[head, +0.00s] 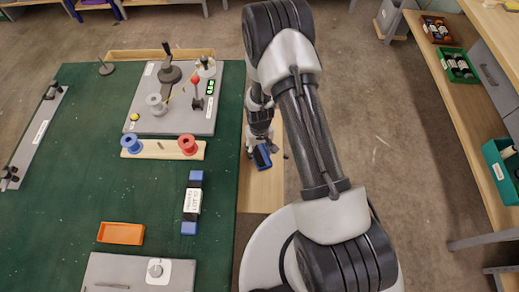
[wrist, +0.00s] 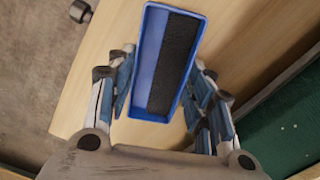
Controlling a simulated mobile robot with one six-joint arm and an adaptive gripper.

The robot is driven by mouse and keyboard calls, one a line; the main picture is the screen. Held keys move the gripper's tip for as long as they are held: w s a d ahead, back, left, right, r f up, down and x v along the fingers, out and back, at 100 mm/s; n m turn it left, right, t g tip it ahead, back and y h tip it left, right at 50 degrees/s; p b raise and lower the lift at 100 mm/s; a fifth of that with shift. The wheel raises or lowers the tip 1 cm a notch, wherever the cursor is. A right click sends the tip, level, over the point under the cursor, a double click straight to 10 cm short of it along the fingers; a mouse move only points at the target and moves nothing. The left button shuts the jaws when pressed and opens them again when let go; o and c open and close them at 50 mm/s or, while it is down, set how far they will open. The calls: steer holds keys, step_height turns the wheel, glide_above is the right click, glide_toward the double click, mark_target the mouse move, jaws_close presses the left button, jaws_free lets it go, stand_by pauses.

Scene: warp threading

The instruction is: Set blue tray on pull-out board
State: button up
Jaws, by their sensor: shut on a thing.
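The blue tray (wrist: 155,60) is a narrow blue box with a black strip along one side of its inside. My gripper (wrist: 160,85) is shut on it, with one finger at each long side. In the head view the blue tray (head: 262,157) shows small and slanted below my gripper (head: 262,146). The pull-out board (head: 262,188) is pale wood beside the green table's right edge, and it fills much of the wrist view (wrist: 105,55) behind the tray. The tray is over the board; whether it touches it I cannot tell. My arm hides part of the board.
The green table (head: 75,200) holds a grey plate with a lever (head: 180,100), a wooden spool strip (head: 165,150), a labelled blue-ended block (head: 192,203) and an orange tray (head: 120,233). A shelf with bins (head: 455,65) stands at right. Open floor (head: 390,150) lies between.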

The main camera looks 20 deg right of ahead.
steer(key=shift+f, duration=0.15)
steer(key=o, duration=1.3)
steer(key=shift+c, duration=0.2)
step_height(320, 180, up, 12)
steer(key=p, duration=0.3)
step_height(320, 180, up, 12)
steer(key=t, duration=0.1)
glide_above(259, 154)
steer(key=s+r+t, duration=0.1)
steer(key=s+r, duration=0.3)
steer(key=r, duration=0.8)
steer(key=s+r+t, duration=0.1)
steer(key=s+r, duration=0.5)
steer(key=s, duration=0.2)
steer(key=s+r+m+t, duration=0.1)
steer(key=s+r, duration=0.5)
steer(key=s, duration=0.3)
steer(key=shift+s+t, duration=0.3)
